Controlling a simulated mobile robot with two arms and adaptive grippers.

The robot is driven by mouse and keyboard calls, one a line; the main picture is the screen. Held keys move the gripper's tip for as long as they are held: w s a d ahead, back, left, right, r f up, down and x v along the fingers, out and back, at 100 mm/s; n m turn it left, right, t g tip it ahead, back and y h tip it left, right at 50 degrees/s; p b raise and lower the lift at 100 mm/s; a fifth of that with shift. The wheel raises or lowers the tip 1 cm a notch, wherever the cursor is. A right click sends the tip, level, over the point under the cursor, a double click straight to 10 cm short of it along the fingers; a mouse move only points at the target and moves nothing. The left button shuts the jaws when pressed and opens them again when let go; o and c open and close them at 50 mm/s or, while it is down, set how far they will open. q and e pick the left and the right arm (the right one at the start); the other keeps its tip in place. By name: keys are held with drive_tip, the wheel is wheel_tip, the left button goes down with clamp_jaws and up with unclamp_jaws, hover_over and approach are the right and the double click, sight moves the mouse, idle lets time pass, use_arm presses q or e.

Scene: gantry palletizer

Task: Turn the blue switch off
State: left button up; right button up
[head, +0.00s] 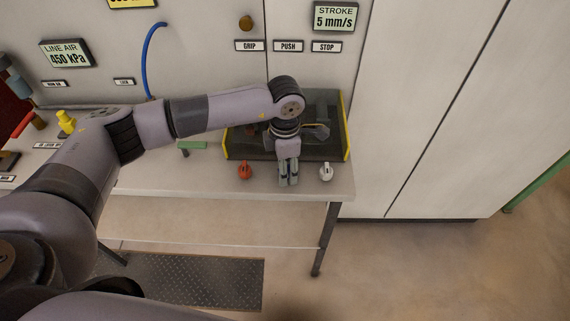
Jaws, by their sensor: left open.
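I cannot make out a blue switch in the head view; my left arm and gripper cover part of the bench. My left gripper (289,182) points down at the bench's front edge, open, with its two fingers close together and nothing seen between them. It is between a red knob (245,171) on its left and a white knob (326,172) on its right, apart from both. My right gripper is out of view.
A dark tray with yellow edges (344,140) lies behind the gripper. A green piece (192,146) and yellow knob (66,122) are further left. The floor at right is clear.

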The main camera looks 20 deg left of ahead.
use_arm(q)
drive_tip(key=shift+c, duration=0.4)
clamp_jaws()
